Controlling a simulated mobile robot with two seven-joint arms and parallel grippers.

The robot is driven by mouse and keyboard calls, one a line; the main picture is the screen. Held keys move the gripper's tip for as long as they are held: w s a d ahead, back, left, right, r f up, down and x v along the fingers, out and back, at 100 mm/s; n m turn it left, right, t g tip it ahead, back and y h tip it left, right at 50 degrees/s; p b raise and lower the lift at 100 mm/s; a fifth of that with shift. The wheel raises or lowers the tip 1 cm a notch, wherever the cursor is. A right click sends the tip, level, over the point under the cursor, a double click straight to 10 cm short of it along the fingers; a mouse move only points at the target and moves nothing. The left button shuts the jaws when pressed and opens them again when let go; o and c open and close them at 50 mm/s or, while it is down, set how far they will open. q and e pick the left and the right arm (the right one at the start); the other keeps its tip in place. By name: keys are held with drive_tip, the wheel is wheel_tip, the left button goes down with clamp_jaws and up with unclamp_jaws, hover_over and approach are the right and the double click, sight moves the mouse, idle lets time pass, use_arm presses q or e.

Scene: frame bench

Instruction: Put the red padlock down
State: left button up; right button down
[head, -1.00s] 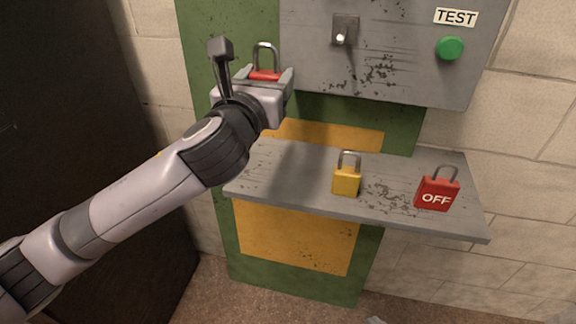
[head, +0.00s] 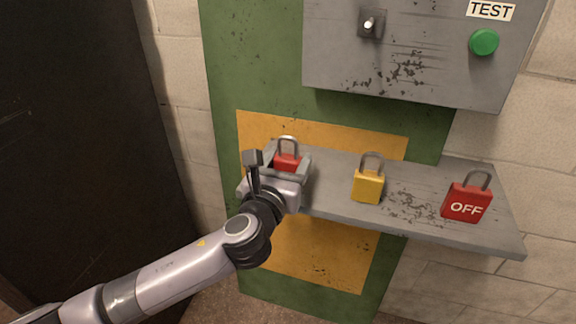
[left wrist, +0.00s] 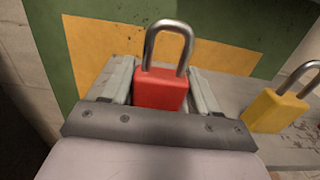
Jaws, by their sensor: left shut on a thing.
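A red padlock (head: 287,161) with an upright silver shackle is between the fingers of my left gripper (head: 289,166), which is shut on it. It is at the left end of the grey shelf (head: 325,200). In the left wrist view the padlock (left wrist: 160,88) stands upright between both fingers, shackle up. I cannot tell whether its base touches the shelf. A second red padlock, marked OFF (head: 467,198), stands at the shelf's right end. My right gripper is not in view.
A yellow padlock (head: 368,183) stands on the shelf between the two red ones; it also shows in the left wrist view (left wrist: 275,108). Above is a grey panel (head: 430,75) with a switch (head: 369,24) and a green button (head: 484,42). Bare shelf lies between the padlocks.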

use_arm(q)
drive_tip(key=shift+r, duration=0.1)
drive_tip(key=shift+f, duration=0.2)
drive_tip(key=o, duration=1.2)
drive_tip(key=shift+s+r, duration=0.1)
drive_tip(key=shift+r, duration=0.1)
